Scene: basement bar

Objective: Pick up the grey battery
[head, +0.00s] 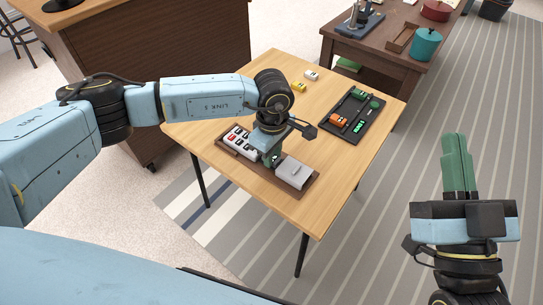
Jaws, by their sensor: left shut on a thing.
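My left gripper (271,160) reaches down over the brown tray (308,190) on the wooden table. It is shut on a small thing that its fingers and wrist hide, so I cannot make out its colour. To its left in the tray is a white block with several dark and red marked slots (240,142). To its right is a light grey box (294,172). I see no battery that is clearly grey. My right gripper (457,150) is at the right, off the table above the striped rug, with its green fingers together and nothing visible between them.
A yellow block (299,87) and a white block (311,75) lie at the back. A dark side table (385,45) with a teal pot (426,44) stands behind.

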